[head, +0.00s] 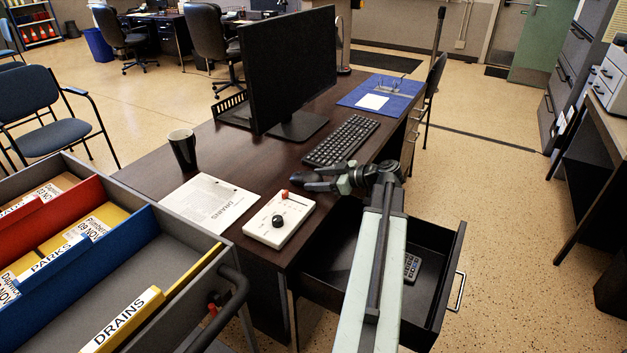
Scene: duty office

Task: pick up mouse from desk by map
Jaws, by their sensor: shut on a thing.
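The dark wooden desk (232,147) runs across the middle of the view. My gripper (312,180) is over its front right part, just in front of the black keyboard (341,140). Its dark fingers point left and are shut on a small dark thing, which I take as the mouse (319,185). The fingers hide most of it, and its outline blends with the dark desktop. I cannot tell whether it touches the desk. No map can be made out.
A white control box (279,219) with a black knob, a paper (211,203) and a dark cup (183,150) are left of my gripper. A monitor (289,70) stands behind. An open drawer (436,297) holding a remote (411,267) is below my arm. A file drawer (176,244) stands front left.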

